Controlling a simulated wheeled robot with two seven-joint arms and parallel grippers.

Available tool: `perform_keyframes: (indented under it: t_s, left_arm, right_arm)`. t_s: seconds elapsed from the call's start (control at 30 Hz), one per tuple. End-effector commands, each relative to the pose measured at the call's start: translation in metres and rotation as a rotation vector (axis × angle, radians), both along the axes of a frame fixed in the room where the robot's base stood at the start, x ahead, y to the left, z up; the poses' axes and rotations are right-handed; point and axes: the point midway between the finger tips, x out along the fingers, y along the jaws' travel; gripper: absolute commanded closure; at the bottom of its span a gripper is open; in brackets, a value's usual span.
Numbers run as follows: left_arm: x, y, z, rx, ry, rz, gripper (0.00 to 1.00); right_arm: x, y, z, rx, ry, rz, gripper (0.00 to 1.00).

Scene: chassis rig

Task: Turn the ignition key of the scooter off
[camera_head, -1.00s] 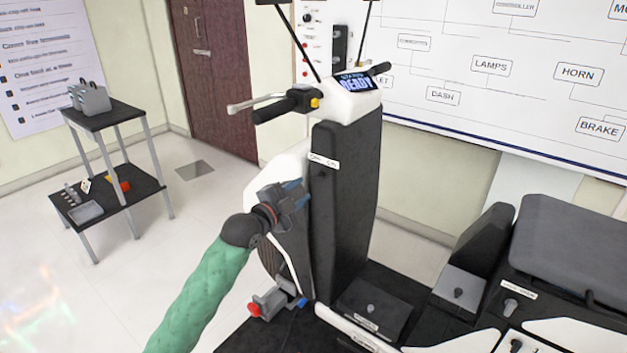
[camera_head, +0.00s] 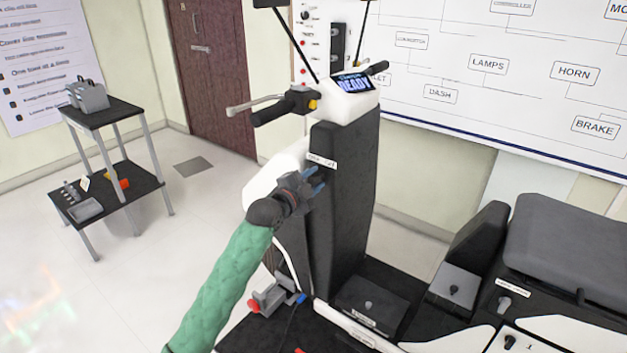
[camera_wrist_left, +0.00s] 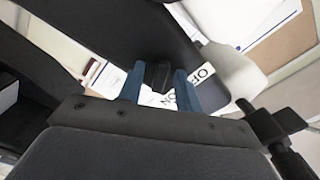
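The scooter's black front column (camera_head: 346,200) stands in the middle of the head view, with a white label (camera_head: 322,161) at its top left. My left gripper (camera_head: 318,180) is at the column face just below this label. In the left wrist view, the dark ignition key (camera_wrist_left: 158,76) stands between the two blue fingers of the left gripper (camera_wrist_left: 160,84). The fingers are apart, with narrow gaps beside the key. A white label with "OF" and "ON" lettering (camera_wrist_left: 204,74) lies behind the right finger, partly hidden. The dash display (camera_head: 354,83) reads READY. My right gripper is not in view.
The handlebar grip (camera_head: 272,113) and brake lever stick out above my left gripper. A red-and-blue-ended grey fixture (camera_head: 275,298) sits low beside the column. The seat (camera_head: 570,245) is at right. A small shelf cart (camera_head: 108,195) stands at left, with open floor between.

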Motion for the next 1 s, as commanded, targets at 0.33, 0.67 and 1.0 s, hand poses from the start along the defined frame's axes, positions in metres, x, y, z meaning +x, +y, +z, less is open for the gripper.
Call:
perform_keyframes:
  t_s: [0.33,0.67,1.0]
  left_arm:
    - [0.0,0.0,0.0,-0.003,0.002,0.0,0.99]
    - [0.0,0.0,0.0,-0.091,0.068,0.0,0.99]
    - [0.0,0.0,0.0,-0.325,0.24,0.001,0.99]
  right_arm:
    - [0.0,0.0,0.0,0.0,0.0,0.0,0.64]
    - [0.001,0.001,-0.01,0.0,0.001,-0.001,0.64]
    - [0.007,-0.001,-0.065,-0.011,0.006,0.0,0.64]
